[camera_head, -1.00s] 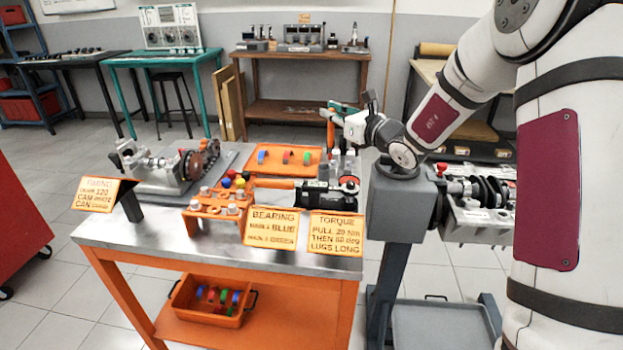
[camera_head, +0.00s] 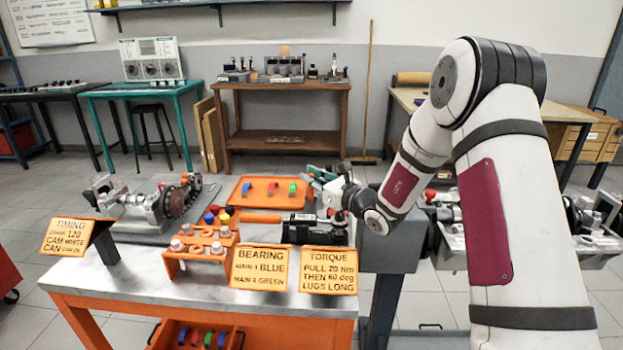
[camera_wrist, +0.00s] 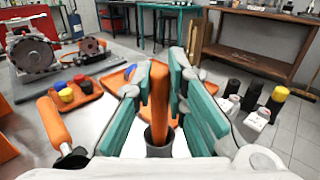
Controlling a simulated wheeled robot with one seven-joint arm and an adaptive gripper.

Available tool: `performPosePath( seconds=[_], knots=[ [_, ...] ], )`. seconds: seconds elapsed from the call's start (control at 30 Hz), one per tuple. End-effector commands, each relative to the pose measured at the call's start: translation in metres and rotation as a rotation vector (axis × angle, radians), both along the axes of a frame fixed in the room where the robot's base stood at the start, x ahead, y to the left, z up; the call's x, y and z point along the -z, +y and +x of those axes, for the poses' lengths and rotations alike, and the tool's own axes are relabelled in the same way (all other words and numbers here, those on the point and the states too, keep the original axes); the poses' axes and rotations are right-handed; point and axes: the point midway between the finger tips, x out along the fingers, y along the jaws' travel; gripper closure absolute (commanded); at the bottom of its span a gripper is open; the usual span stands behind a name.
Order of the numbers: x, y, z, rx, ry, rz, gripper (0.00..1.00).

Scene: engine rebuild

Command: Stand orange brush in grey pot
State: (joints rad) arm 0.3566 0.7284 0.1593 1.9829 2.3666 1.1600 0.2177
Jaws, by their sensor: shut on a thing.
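My gripper (camera_wrist: 160,100) has teal fingers and is shut on the orange brush (camera_wrist: 158,85), whose handle stands about upright between them. The grey pot (camera_wrist: 155,146) shows directly below in the wrist view. The lower end of the brush appears to be at or inside the pot's mouth; I cannot tell how deep it is. In the head view my gripper (camera_head: 315,178) is low over the right back part of the bench, behind the black tool. There the pot and most of the brush are hidden.
A black tool with an orange handle (camera_wrist: 54,122) lies left of my gripper. Several small dark-capped bottles (camera_wrist: 232,88) stand close on its right. An orange tray (camera_head: 235,195) with coloured pieces and a geared assembly (camera_head: 165,205) are farther left. Sign cards (camera_head: 260,268) line the front edge.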

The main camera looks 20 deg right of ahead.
Motion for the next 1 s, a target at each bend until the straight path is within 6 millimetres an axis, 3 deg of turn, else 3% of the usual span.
performPosePath(
  seconds=[0.3,0.33,0.4,0.8,1.0],
  knots=[
    [0.002,0.000,0.000,0.000,-0.001,0.000,1.00],
    [0.002,0.000,0.000,0.000,-0.001,0.000,0.82],
    [0.001,0.000,0.000,-0.001,-0.001,0.000,0.67],
    [-0.003,0.000,0.000,-0.001,-0.002,0.000,0.67],
    [-0.003,-0.015,-0.028,0.003,-0.001,0.000,0.67]
  ],
)
